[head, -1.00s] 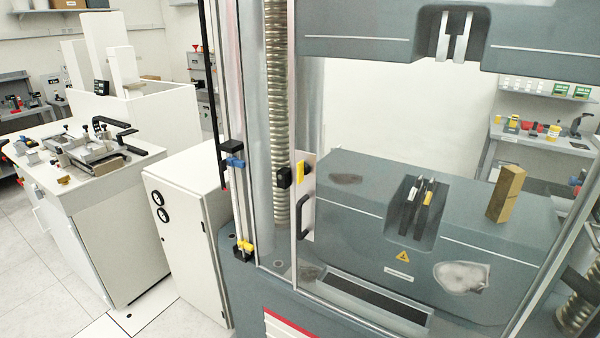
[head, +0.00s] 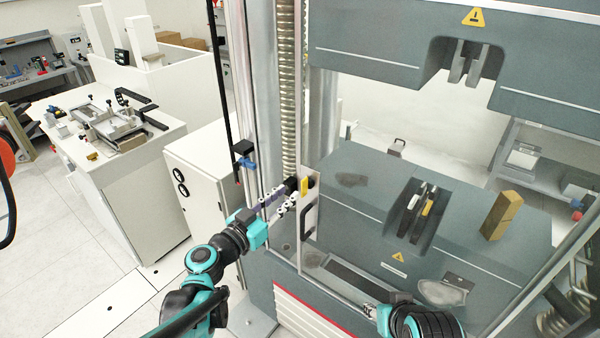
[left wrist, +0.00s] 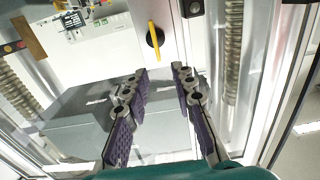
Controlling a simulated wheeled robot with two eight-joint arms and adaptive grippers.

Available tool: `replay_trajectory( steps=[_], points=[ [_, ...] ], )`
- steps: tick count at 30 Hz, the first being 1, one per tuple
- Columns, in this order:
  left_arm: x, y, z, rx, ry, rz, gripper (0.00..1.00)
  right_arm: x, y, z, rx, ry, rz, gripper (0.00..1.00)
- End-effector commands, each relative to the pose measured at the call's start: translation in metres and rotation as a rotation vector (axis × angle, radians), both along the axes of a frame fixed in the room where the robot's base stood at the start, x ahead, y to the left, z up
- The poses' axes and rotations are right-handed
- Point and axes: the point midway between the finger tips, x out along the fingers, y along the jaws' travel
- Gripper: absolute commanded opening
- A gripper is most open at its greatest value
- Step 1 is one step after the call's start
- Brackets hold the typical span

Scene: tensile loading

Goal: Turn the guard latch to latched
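The guard latch (head: 304,186) has a yellow lever and a black round base on the edge panel of the clear guard door. In the left wrist view the latch lever (left wrist: 156,36) runs nearly up and down the picture, just beyond the fingertips. My left gripper (head: 288,195) reaches in from the left close to the latch, partly covering its surroundings. In the left wrist view my left gripper (left wrist: 160,73) is open and empty, its purple-padded fingers apart. My right gripper (head: 370,311) is low in front of the machine; its fingers do not show clearly.
A black door handle (head: 308,220) is below the latch. Inside the guard are the lower grip (head: 417,212), upper grip (head: 469,63) and a brass-coloured block (head: 500,215). A white cabinet (head: 203,178) and a bench with a fixture (head: 112,125) stand to the left.

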Motion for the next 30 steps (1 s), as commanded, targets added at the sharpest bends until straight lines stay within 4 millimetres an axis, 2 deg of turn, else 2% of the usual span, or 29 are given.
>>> replay_trajectory(
  steps=[12,23,27,30],
  points=[
    [0.05,-0.038,-0.001,0.0,0.002,-0.003,0.26,0.0,0.0,-0.001,0.0,0.0,0.0,0.4],
    [0.056,-0.042,-0.001,0.0,0.003,-0.002,0.26,0.0,0.0,0.0,0.0,0.0,0.0,0.4],
    [0.056,-0.042,-0.001,0.0,0.003,-0.002,0.0,0.0,0.0,0.0,0.0,0.0,0.0,0.4],
    [0.056,-0.042,-0.001,0.0,0.003,-0.002,0.0,0.0,0.0,0.0,0.0,0.0,0.0,0.4]
  ],
)
